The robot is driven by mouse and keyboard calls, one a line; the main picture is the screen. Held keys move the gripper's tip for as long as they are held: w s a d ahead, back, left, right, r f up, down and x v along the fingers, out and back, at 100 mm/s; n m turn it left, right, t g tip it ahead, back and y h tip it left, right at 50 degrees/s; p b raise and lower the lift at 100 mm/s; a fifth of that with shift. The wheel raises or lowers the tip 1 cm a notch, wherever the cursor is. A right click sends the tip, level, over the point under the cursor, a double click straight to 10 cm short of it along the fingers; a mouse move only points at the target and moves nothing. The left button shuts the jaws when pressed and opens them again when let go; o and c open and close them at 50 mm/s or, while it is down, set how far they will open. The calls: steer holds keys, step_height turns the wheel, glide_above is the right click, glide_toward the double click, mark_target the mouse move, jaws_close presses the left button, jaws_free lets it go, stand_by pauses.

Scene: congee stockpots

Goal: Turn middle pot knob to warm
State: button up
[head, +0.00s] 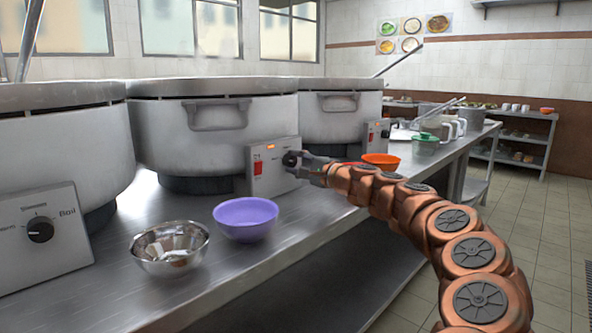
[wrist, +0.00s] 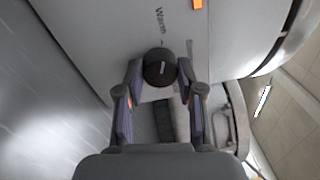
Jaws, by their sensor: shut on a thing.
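The middle pot (head: 165,130) is a large steel stockpot with a control box (head: 262,184) at its lower right front. The box has a red switch (head: 258,168) and a lit orange lamp (head: 271,146). A short white mark shows on the knob. The label "Warm" (wrist: 160,18) is just above it in that view.
A purple bowl (head: 245,219) and a steel bowl (head: 168,262) stand in front of the pots, left of my gripper. An orange bowl (head: 381,161) stands just beyond it. The left pot's knob (head: 40,229) and the right pot's box (head: 377,135) flank the middle one.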

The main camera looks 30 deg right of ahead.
steer(key=shift+f+n, duration=0.1)
steer(key=shift+n, duration=0.3)
steer(key=o, duration=1.2)
steer(key=shift+c, duration=0.2)
steer(key=shift+v, duration=6)
